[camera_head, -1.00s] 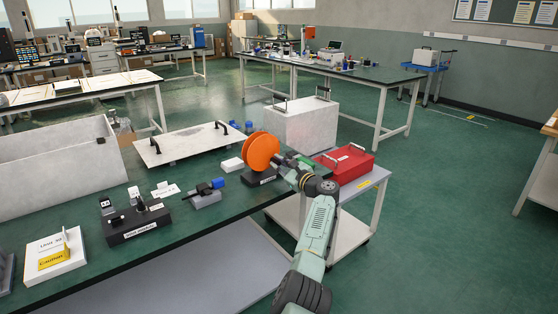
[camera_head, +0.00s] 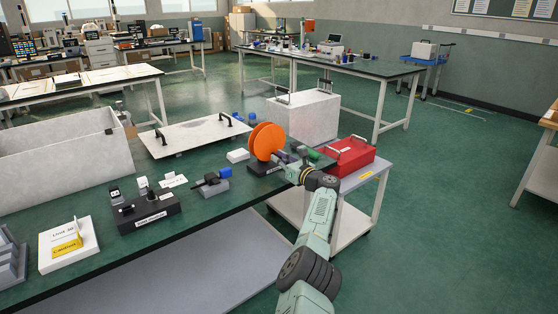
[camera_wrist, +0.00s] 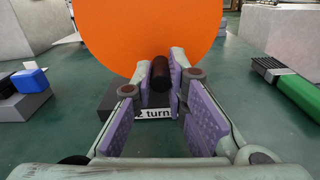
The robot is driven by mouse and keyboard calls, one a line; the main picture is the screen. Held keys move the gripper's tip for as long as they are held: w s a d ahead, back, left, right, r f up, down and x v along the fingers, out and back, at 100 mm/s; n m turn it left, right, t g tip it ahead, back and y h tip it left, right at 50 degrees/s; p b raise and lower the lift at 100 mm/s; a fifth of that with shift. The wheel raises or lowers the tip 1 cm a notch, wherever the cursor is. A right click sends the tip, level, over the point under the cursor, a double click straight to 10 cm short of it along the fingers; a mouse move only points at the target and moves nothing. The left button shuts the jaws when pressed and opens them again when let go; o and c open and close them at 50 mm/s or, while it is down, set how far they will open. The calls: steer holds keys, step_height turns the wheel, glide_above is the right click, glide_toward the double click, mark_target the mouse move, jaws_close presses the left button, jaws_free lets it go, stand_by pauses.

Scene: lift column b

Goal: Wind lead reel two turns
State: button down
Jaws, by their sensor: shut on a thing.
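The orange lead reel (camera_head: 265,142) stands upright on a dark base (camera_head: 262,168) near the bench's right end. In the wrist view its orange disc (camera_wrist: 150,35) fills the top middle. A dark crank handle (camera_wrist: 160,80) sticks out from it towards me. My gripper (camera_wrist: 161,85) has its purple-padded fingers on either side of this handle and is shut on it. A label reading in part "turn" (camera_wrist: 154,114) shows on the base below. In the head view my gripper (camera_head: 290,160) is at the reel's right side, and the handle is hidden.
A red tool box (camera_head: 348,157) stands on a cart right of my arm. A white block (camera_head: 238,155), a small stand with a blue-ended tool (camera_head: 213,184) and a white panel with black handles (camera_head: 196,134) lie left of the reel. A green cylinder (camera_wrist: 301,94) is at the right.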

stand_by(0.3)
steer(key=c, duration=1.6)
jaws_free()
steer(key=shift+s+d+f, duration=0.1)
steer(key=shift+s+d, duration=0.25)
steer(key=v, duration=1.1)
steer(key=shift+s, duration=0.1)
